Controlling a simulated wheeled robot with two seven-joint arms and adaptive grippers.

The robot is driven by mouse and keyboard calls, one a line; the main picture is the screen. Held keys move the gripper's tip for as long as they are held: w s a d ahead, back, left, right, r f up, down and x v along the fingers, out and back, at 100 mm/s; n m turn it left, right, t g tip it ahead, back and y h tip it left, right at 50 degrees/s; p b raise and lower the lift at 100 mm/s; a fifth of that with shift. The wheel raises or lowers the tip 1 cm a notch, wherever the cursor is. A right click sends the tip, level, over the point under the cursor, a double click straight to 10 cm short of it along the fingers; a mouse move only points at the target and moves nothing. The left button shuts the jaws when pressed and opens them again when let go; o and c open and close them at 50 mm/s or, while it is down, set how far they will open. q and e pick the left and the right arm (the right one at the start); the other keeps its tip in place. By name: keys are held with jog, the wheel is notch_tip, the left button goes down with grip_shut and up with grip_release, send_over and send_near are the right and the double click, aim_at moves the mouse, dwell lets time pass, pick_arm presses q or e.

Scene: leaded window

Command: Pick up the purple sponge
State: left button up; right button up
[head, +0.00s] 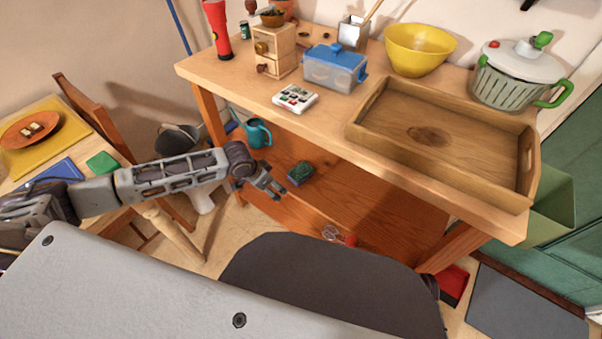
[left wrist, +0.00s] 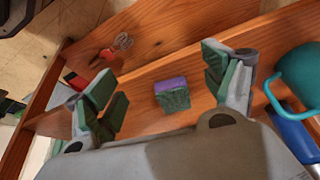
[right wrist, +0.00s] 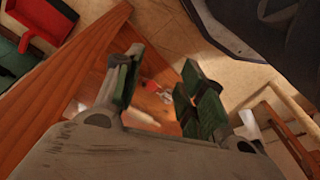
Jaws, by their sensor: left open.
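The purple sponge (head: 300,173) lies on the lower shelf of the wooden workbench, with a green side showing. In the left wrist view the sponge (left wrist: 172,95) shows its purple top and green side, between my open finger pads but farther off. My left gripper (head: 271,186) is open and empty, just left of the sponge in the head view and apart from it. Its fingers also show in the left wrist view (left wrist: 158,76). My right gripper (right wrist: 163,65) is open and empty in the right wrist view. It does not show in the head view.
A red-handled tool (head: 338,236) lies near the shelf's front. The worktop above holds a wooden tray (head: 385,128), a blue-lidded box (head: 335,69) and a yellow bowl (head: 418,50). Bare shelf surrounds the sponge.

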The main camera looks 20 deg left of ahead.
pick_arm(q)
jog(key=shift+w, duration=0.1)
jog(key=b, duration=0.2)
send_near(299, 173)
jog(key=f, duration=0.4)
jog(key=shift+s+a+f, duration=0.2)
jog(key=shift+s+a, duration=0.05)
jog(key=shift+w+d+b, duration=0.15)
jog(key=shift+w+d, duration=0.1)
jog(key=shift+w, duration=0.25)
jog(key=shift+w+d+b, duration=0.15)
jog(key=shift+w+d, duration=0.15)
jog(key=shift+w, duration=0.2)
pick_arm(e)
jog(key=r, duration=0.2)
jog(key=w+r, duration=0.1)
jog(key=shift+a+r+t, duration=0.3)
jog(key=shift+a, duration=0.1)
jog(key=shift+s+f, duration=0.1)
jog(key=shift+f, duration=0.05)
